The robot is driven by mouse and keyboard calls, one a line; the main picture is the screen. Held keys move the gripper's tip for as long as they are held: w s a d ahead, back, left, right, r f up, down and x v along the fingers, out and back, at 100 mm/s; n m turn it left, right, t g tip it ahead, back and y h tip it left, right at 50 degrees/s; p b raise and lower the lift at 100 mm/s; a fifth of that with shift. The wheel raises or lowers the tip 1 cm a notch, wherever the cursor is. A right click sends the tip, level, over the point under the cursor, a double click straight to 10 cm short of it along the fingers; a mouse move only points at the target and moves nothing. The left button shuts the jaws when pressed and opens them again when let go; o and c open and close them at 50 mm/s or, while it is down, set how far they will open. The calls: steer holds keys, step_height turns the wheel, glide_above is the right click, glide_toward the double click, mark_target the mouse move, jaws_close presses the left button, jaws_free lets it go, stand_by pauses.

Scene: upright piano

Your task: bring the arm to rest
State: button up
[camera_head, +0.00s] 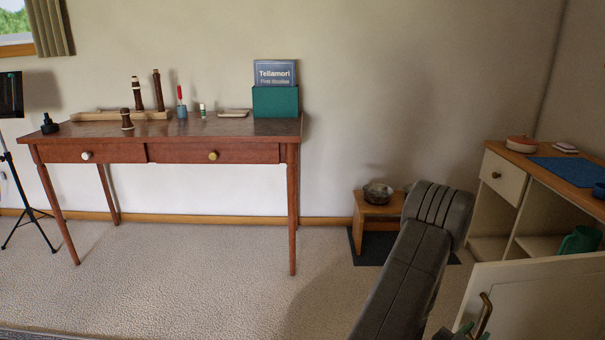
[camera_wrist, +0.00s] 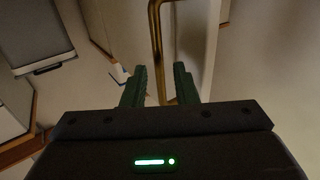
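My gripper (camera_wrist: 160,68) shows in the wrist view with its two green fingers apart. The brass handle (camera_wrist: 155,30) of the white cabinet door runs down into the space between the fingers. I cannot tell whether either finger touches it. In the head view my dark arm reaches down at the right front, and only a bit of my gripper (camera_head: 464,333) shows at the bottom edge, left of the handle (camera_head: 484,315). The cabinet door (camera_head: 550,295) stands open.
The cabinet (camera_head: 502,178) at right has a drawer, open shelves and a green jug (camera_head: 580,241). A low wooden stool (camera_head: 376,210) with a metal bowl (camera_head: 377,193) stands behind my arm. A wooden desk (camera_head: 220,152) stands at left. The carpet (camera_head: 190,280) before it is clear.

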mark_target(481, 327)
steer(key=x, duration=0.4)
steer(key=shift+d+b, duration=0.1)
steer(key=shift+b, duration=0.2)
steer(key=shift+w, duration=0.2)
